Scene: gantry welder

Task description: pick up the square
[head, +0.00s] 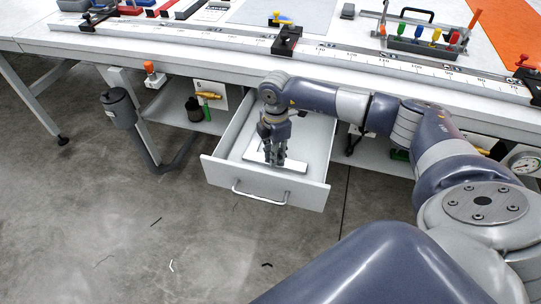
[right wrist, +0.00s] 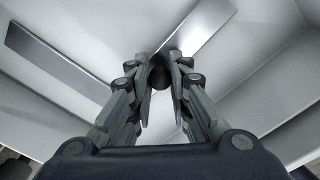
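The square looks like an L of flat, shiny metal lying in the open drawer (head: 213,160). In the head view one arm of the square (head: 292,167) shows beside my gripper. In the right wrist view, one metal arm (right wrist: 60,62) runs to the upper left and another (right wrist: 205,27) to the upper right. Their meeting place is hidden behind my fingers. My right gripper (head: 275,163) points down into the drawer over the square. In the right wrist view its fingers (right wrist: 161,75) are apart, with a dark round shape between the tips. I cannot tell whether they touch the square. My left gripper is not in view.
The drawer's walls surround the gripper, with a handle (head: 260,193) at its front. The workbench top (head: 200,38) with a long ruler rail lies above and behind. A grey cylinder (head: 118,107) hangs at the left. The floor in front is mostly clear.

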